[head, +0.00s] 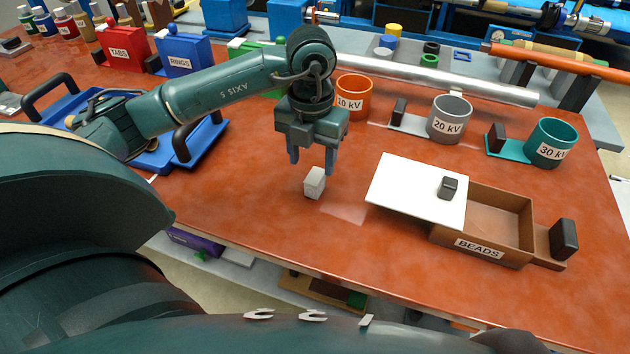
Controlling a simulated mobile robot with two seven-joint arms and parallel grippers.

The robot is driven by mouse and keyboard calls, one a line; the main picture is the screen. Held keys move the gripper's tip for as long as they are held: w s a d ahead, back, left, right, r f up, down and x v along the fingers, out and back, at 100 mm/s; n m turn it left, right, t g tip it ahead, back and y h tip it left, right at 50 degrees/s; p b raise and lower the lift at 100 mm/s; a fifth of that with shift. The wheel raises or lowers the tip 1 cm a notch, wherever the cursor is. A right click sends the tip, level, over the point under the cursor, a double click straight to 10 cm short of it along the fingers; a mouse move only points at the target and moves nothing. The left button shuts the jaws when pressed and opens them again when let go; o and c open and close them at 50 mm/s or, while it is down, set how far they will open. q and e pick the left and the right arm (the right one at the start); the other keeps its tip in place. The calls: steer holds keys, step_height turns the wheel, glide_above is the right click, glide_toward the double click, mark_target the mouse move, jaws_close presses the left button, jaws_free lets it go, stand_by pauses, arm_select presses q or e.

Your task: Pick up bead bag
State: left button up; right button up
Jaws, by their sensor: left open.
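A small pale grey block-like object (314,184), which looks like the bead bag, sits on the red-brown tabletop left of the box labelled BEADS (478,247). My left gripper (312,167) points down just above and behind it, fingers apart, with nothing between them that I can see. Whether the fingertips reach down beside the object is hard to tell. The BEADS box has a white lid (410,190) lying over its left part; its open right part looks empty. My right gripper is not in view.
Orange (354,97), grey (450,119) and teal (551,142) kV cups stand behind. A blue tray (160,150) with black handles lies left under my arm. TABS (125,46) and RINGS (184,53) boxes stand further back. The tabletop in front of the pale object is clear to the edge.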

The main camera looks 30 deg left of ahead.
mark_target(315, 176)
arm_select(q)
steer(key=shift+f, duration=0.75)
steer(key=f, duration=0.2)
steer(key=w+f, duration=0.1)
steer(key=f, duration=0.1)
steer(key=shift+w+f+p, duration=0.1)
steer(key=shift+p, duration=0.25)
steer(key=shift+f, duration=0.55)
steer(key=shift+c, duration=0.4)
steer(key=c, duration=1)
steer(key=shift+o, duration=0.2)
